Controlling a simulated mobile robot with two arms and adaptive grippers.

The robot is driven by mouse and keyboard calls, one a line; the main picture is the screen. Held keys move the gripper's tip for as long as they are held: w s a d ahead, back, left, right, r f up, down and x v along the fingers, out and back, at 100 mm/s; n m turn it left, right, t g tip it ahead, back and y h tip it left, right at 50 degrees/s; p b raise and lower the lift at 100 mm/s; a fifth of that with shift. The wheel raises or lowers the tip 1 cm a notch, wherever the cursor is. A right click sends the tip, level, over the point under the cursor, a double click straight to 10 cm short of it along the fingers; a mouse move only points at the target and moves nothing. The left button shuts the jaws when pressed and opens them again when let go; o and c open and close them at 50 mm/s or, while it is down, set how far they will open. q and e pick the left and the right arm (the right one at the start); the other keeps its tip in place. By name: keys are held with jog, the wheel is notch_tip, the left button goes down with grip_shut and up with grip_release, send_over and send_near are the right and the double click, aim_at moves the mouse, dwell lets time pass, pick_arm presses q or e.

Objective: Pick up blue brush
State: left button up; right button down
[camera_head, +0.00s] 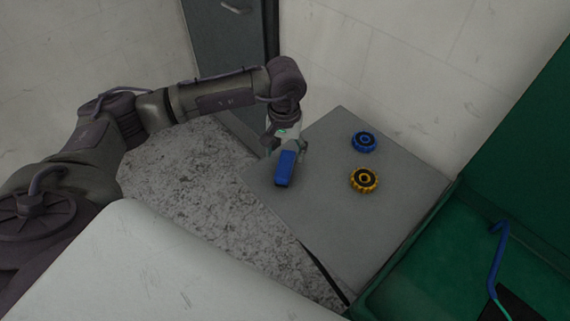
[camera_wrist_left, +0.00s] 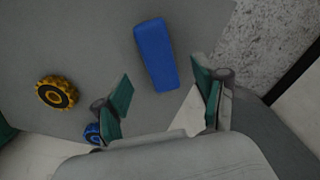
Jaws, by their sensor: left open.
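The blue brush (camera_head: 285,168) shows as a plain blue block on the grey tabletop, near its left edge. In the left wrist view the blue brush (camera_wrist_left: 156,55) lies just ahead of the fingertips, in line with the gap between them. My left gripper (camera_head: 286,146) is open above and behind the brush in the head view, and partly overlaps it. In the left wrist view my left gripper (camera_wrist_left: 168,90) has its two green-padded fingers apart with nothing held. My right gripper is not in view.
The grey table (camera_head: 330,220) also holds a blue wheel (camera_head: 365,142) and a yellow wheel (camera_head: 364,180), right of the brush. A green container (camera_head: 400,270) with a blue-handled tool (camera_head: 497,255) stands at the lower right. A wall is behind the table.

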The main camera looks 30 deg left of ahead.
aim_at(285, 163)
pick_arm(q)
jog(key=shift+f, duration=0.6)
jog(key=shift+f+p, duration=0.3)
jog(key=shift+p, duration=0.25)
notch_tip(285, 163, down, 4)
jog(key=shift+r+p, duration=0.15)
jog(key=shift+p, duration=0.7)
jog(key=shift+f, duration=0.4)
jog(key=shift+c, duration=0.4)
jog(key=c, duration=1.2)
jog(key=shift+w+r, duration=0.1)
